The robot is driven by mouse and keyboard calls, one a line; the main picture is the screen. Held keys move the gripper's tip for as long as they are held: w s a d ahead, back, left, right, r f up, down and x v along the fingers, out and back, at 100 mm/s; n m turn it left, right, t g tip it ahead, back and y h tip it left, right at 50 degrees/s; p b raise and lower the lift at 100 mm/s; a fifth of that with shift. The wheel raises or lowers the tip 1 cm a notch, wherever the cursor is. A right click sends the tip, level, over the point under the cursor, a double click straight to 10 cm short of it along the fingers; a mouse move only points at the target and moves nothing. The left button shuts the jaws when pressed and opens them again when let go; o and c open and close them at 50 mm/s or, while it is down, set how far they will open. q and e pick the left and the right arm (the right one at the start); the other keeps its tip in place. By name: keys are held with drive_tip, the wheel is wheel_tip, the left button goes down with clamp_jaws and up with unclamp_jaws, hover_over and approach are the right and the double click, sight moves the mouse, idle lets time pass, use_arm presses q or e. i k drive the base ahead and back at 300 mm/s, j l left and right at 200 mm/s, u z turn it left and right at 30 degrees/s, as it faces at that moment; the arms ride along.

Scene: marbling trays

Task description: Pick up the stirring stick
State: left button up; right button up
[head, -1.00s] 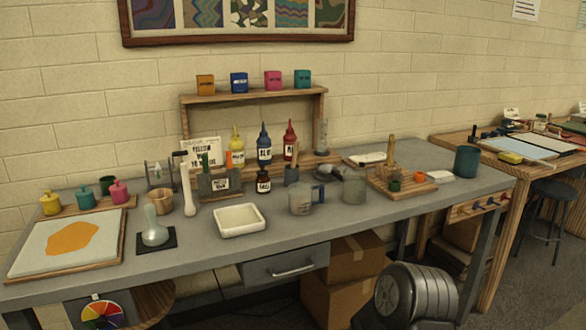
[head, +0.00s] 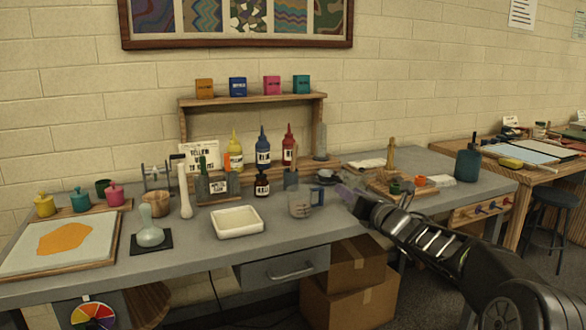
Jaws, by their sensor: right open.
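A thin brown upright stick (head: 295,156), which looks like the stirring stick, stands in a small grey holder (head: 291,180) near the middle of the bench. It is small, and I cannot be sure it is the stirring stick. My right gripper (head: 345,193) reaches in from the lower right. It is open and empty, above the bench just right of the clear measuring jug (head: 300,204), and apart from the stick. The gripper and its arm cover part of the bench behind them. My left gripper is out of view.
A white tray (head: 238,223) lies left of the jug. Squeeze bottles, including a blue one (head: 263,148), stand behind the stick under a wooden shelf (head: 250,98). A wooden board with small pots (head: 420,181) lies to the right. The bench front around the drawer is clear.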

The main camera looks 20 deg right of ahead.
sight(293, 161)
drive_tip(key=i, duration=1.3)
